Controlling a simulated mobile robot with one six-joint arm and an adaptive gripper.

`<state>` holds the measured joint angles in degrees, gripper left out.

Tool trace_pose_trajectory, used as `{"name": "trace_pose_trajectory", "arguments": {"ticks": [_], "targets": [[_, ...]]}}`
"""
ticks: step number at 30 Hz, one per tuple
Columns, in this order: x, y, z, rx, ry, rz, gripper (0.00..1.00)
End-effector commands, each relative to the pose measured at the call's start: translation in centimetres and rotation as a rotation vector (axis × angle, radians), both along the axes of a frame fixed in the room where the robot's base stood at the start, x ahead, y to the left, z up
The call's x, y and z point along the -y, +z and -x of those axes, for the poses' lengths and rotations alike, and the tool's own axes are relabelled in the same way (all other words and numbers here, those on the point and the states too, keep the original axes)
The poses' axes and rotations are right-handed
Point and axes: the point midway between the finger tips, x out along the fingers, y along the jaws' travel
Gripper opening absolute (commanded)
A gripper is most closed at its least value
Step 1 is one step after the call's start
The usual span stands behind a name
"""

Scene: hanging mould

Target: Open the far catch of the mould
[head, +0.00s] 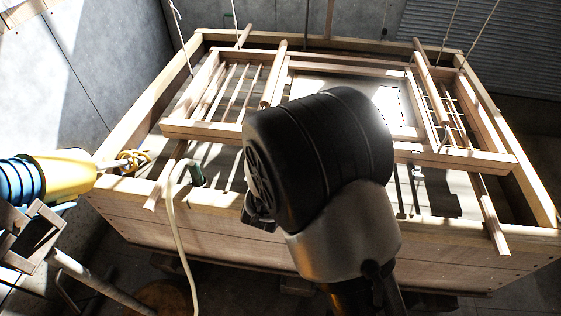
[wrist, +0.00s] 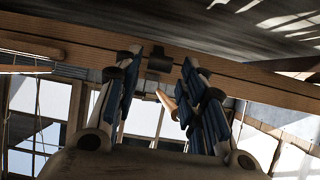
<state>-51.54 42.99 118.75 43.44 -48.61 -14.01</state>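The mould (head: 455,159) is a pale wooden frame with slatted ends, hanging level across a large wooden vat in the head view. My arm covers its front middle. My gripper (wrist: 161,66) shows in the wrist view with its two blue-padded fingers apart. Beyond and between the fingers is a wooden beam (wrist: 85,47) with a small dark fitting (wrist: 160,59) on it. A pale wooden peg or lever (wrist: 167,101) stands close to the right finger; contact cannot be told. Whether these belong to the far catch is unclear. No catch is clearly visible in the head view.
The wooden vat (head: 120,135) surrounds the mould with raised edges. Cords (head: 180,30) run upward at its back corners. A pale hose (head: 172,215) hangs over the front edge. A yellow and blue device (head: 55,175) is at the left, near the vat's corner.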

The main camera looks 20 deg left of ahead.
Motion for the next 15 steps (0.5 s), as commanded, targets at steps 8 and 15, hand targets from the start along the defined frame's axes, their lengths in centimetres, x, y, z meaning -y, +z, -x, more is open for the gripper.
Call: {"name": "trace_pose_trajectory", "arguments": {"ticks": [8,15], "targets": [[1.4,2.8,5.2,0.000,0.004,0.000,0.38],[2.3,4.4,8.3,-0.001,0.002,-0.001,0.38]]}}
